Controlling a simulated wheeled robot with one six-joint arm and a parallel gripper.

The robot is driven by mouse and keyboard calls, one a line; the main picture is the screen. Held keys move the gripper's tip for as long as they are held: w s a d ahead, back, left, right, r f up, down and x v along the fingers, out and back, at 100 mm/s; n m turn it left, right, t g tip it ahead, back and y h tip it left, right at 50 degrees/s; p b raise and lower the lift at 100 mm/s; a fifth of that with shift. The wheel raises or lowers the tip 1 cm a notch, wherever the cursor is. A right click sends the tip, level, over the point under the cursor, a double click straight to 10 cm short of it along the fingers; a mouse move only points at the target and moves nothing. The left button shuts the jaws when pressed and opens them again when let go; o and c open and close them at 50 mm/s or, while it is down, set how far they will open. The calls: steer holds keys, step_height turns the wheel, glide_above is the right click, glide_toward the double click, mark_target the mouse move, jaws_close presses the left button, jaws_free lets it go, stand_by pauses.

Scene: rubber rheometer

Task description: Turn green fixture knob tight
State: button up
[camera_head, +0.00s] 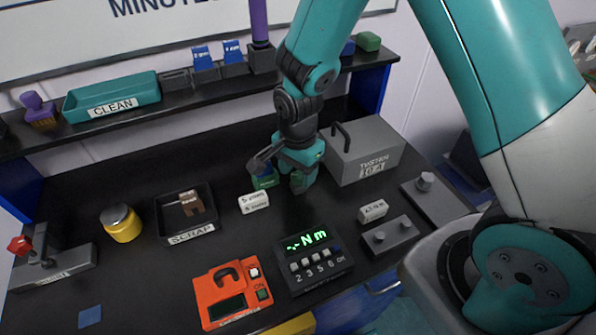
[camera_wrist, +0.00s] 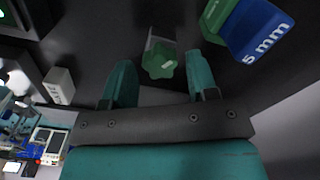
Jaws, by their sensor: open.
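The green fixture knob (camera_wrist: 159,62) is a small lobed green knob on a grey fixture, seen in the wrist view between my two fingers. My gripper (camera_wrist: 160,78) is open, with one teal finger on each side of the knob and dark space between knob and fingers. In the head view my gripper (camera_head: 283,179) is low over the dark bench, left of the grey tester box, and the knob is hidden there by the gripper.
A blue block marked 5 mm (camera_wrist: 258,32) lies close to my right finger in the wrist view. In the head view, a grey tester box (camera_head: 350,150) stands right of my gripper, a white labelled block (camera_head: 254,203) front left, and a torque readout (camera_head: 313,262) in front.

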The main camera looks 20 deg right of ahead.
steer(key=n, duration=1.2)
steer(key=shift+n, duration=0.3)
steer(key=c, duration=0.8)
steer(key=m, duration=0.4)
steer(key=shift+m+p, duration=0.3)
steer(key=shift+p, duration=0.05)
steer(key=m, duration=0.4)
steer(key=shift+m, duration=0.3)
